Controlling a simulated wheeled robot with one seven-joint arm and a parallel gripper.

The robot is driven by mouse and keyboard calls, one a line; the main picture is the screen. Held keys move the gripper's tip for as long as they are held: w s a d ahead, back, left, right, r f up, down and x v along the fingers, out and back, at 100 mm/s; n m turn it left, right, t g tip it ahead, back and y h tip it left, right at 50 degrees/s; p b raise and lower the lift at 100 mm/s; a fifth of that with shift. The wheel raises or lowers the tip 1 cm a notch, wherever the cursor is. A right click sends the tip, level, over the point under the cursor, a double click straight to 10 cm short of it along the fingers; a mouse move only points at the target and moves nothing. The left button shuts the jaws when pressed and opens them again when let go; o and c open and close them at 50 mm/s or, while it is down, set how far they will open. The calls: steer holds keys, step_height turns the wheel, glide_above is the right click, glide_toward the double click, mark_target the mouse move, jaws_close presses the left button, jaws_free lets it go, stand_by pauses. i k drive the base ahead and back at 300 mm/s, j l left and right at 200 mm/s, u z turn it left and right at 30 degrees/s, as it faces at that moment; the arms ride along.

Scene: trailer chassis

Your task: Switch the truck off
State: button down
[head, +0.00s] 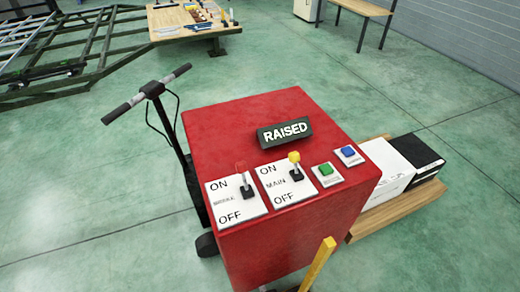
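The truck (245,120) is a red box with a black handlebar (152,90) at its left. On its top are two white switch plates marked ON at the far edge and OFF at the near edge. The right plate (283,197), labelled MAIN, has a lever with a yellow knob (294,157). The left plate (235,212) has a lever with a red knob (241,166), and its label is too small to read. Both levers stick up from black bases; their exact settings are hard to tell. A dark sign (285,132) reads RAISED. My gripper is not in view.
A green button (326,169) and a blue button (348,151) sit right of the levers. A yellow bar (318,264) rises at the truck's near side. White and black boxes (400,165) lie on a wooden pallet (413,201).

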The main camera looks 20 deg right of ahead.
mark_target(294, 158)
steer(key=j+z, duration=0.3)
steer(key=j, duration=0.9)
steer(key=j+z, duration=0.3)
steer(key=j, duration=0.9)
steer(key=i+j+z, duration=0.1)
steer(key=j, duration=0.2)
steer(key=i+j+z, duration=0.1)
steer(key=i+j, duration=0.15)
steer(key=i+j+z, duration=0.1)
steer(key=j, duration=0.35)
steer(key=i+j+z, duration=0.15)
steer(key=j, duration=0.2)
steer(key=i+j+z, duration=0.1)
steer(key=j, duration=0.25)
steer(key=i+j+z, duration=0.1)
steer(key=i+j, duration=0.55)
steer(key=j, duration=0.1)
